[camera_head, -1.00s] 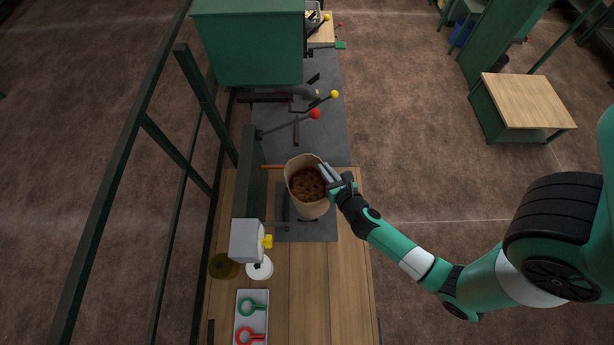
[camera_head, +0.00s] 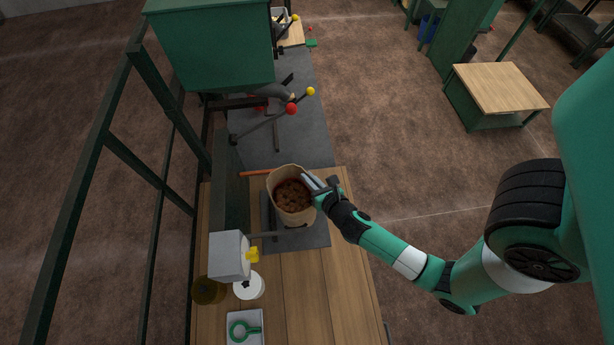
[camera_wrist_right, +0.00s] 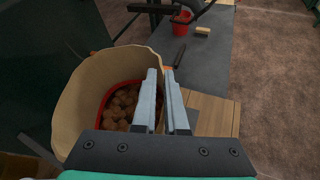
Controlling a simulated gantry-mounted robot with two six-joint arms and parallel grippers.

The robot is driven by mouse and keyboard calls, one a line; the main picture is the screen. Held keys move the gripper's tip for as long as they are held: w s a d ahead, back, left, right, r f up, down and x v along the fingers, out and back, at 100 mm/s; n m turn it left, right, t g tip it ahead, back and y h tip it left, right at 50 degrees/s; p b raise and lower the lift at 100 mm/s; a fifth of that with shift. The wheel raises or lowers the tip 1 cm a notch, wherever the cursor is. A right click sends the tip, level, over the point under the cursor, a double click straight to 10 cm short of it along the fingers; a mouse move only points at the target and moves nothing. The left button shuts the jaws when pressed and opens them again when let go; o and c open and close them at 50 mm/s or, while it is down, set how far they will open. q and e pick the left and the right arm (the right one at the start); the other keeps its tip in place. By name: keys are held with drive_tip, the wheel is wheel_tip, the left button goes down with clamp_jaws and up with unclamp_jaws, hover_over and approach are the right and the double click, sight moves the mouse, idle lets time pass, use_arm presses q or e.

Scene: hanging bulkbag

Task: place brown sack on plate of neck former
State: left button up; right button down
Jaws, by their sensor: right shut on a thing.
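The brown sack (camera_head: 293,200) stands open at the top, with brown lumps inside, over a dark grey plate (camera_head: 312,238) at the bench's middle. I cannot tell whether its bottom touches that plate. My right gripper (camera_head: 309,184) is shut on the sack's right rim. In the right wrist view, the sack (camera_wrist_right: 78,95) opens to the left of the fingers (camera_wrist_right: 165,78), and a red ring shows inside around the lumps. The part of the rim between the fingers is hidden. My left gripper is not in view.
A grey box with a yellow knob (camera_head: 230,255) and a white jar (camera_head: 249,285) stand left of and nearer than the sack. A green ring tool (camera_head: 243,331) lies in a white tray. Levers with red and yellow balls (camera_head: 291,109) stand beyond. Wooden bench (camera_head: 305,300) is clear in front.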

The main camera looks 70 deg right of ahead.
sight(309, 191)
drive_tip(key=shift+w+f+b, duration=0.1)
drive_tip(key=shift+f+b, duration=1)
drive_tip(key=shift+f, duration=0.9)
drive_tip(key=shift+r, duration=0.1)
drive_tip(key=c, duration=1)
unclamp_jaws()
drive_tip(key=shift+o, duration=0.2)
drive_tip(key=v, duration=1.2)
drive_tip(key=shift+d, duration=0.1)
